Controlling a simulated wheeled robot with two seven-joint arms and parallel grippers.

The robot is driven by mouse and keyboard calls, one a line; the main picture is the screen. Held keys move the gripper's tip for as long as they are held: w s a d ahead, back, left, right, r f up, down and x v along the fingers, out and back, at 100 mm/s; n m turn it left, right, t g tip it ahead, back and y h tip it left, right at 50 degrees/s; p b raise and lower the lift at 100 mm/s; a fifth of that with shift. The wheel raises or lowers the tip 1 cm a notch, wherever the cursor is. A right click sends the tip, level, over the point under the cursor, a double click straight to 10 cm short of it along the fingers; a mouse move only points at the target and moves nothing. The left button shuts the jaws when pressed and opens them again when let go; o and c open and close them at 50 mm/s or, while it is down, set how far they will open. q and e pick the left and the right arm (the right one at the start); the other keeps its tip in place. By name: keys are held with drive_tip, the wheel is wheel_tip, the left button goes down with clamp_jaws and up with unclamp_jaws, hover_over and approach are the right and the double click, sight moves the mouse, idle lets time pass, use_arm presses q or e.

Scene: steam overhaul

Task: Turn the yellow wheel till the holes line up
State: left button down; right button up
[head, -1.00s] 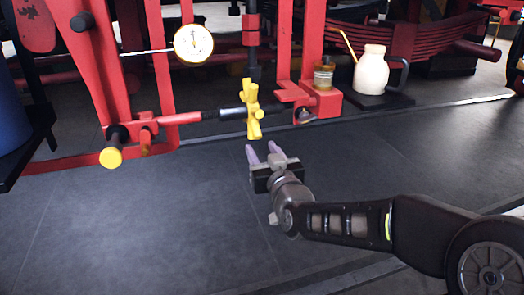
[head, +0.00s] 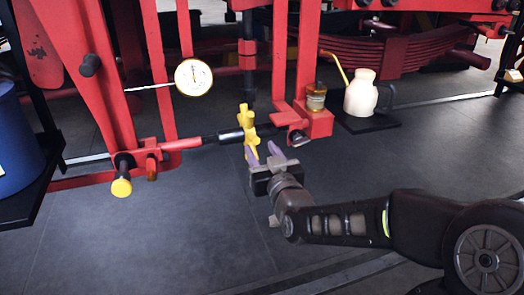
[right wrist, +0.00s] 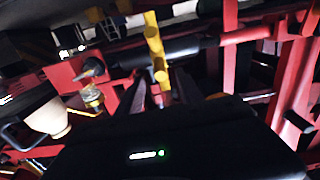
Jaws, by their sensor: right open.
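The yellow wheel (head: 248,132), with stubby spokes, sits on a dark horizontal rod between a red arm and a red block. It also shows in the right wrist view (right wrist: 154,46), ahead of the fingers. My right gripper (head: 262,153) is open with purple fingers pointing up at the wheel's lower spokes. In the head view the fingertips overlap the wheel's lower right edge; I cannot tell whether they touch. The holes cannot be made out. My left gripper is not in view.
A dial gauge (head: 193,77) is at left of the wheel. A small amber jar (head: 316,97) stands on the red block (head: 318,123). A cream oil can (head: 361,94) stands at the right. A blue drum (head: 18,148) is at far left. The dark floor below is clear.

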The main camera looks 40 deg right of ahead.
sight(255, 140)
drive_tip(key=shift+x, duration=2.95)
drive_tip(key=shift+c, duration=0.3)
clamp_jaws()
drive_tip(key=shift+s+f+b, duration=0.15)
drive_tip(key=shift+f+b, duration=1.1)
drive_tip(key=shift+f, duration=0.25)
drive_tip(key=shift+f, duration=0.1)
